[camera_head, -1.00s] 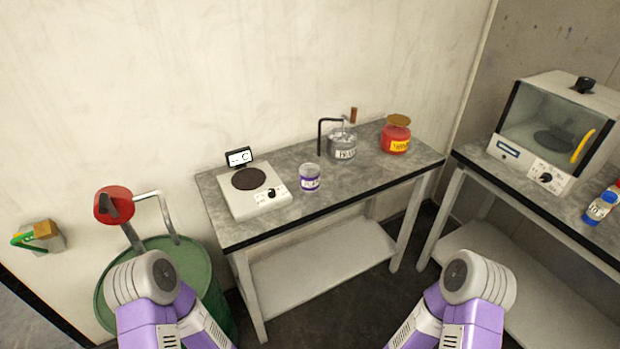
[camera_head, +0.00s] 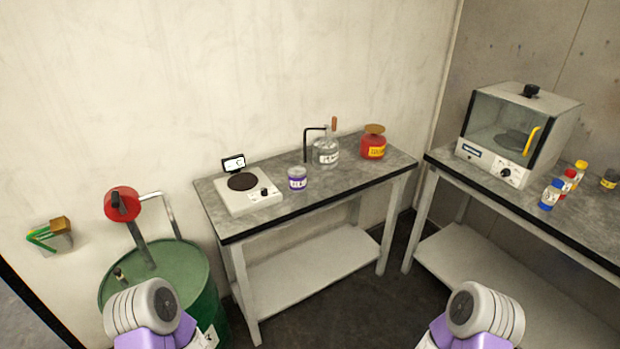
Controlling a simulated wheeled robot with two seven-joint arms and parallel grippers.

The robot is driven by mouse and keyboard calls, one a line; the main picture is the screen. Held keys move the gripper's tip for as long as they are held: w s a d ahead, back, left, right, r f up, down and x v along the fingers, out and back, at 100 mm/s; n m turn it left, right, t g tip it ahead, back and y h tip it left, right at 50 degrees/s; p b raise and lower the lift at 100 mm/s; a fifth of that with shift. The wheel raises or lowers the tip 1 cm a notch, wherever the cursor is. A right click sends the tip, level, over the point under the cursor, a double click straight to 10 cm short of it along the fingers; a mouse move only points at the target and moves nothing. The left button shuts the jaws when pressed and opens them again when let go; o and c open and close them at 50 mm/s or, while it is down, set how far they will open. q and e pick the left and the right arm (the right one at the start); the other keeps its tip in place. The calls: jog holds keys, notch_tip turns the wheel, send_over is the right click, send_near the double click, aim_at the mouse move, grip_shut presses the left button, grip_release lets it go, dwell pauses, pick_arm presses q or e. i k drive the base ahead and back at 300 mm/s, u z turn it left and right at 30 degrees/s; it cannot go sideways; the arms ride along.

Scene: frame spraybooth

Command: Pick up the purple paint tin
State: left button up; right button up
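The purple paint tin (camera_head: 297,179) is a small tin with a purple label. It stands upright on the grey bench top (camera_head: 335,187), just right of the white hotplate (camera_head: 248,192). Parts of my two arms show at the bottom left and bottom right of the head view, low in front of the bench and well short of the tin. Neither gripper shows in the picture, so their fingers cannot be seen.
A green drum (camera_head: 180,268) with a red-headed pump (camera_head: 122,204) is left of the bench. A glass-fronted box (camera_head: 517,130) and several small bottles stand on the right bench.

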aim_at(296, 173)
jog(key=u, duration=0.1)
jog(key=i, duration=0.9)
jog(key=u, duration=0.55)
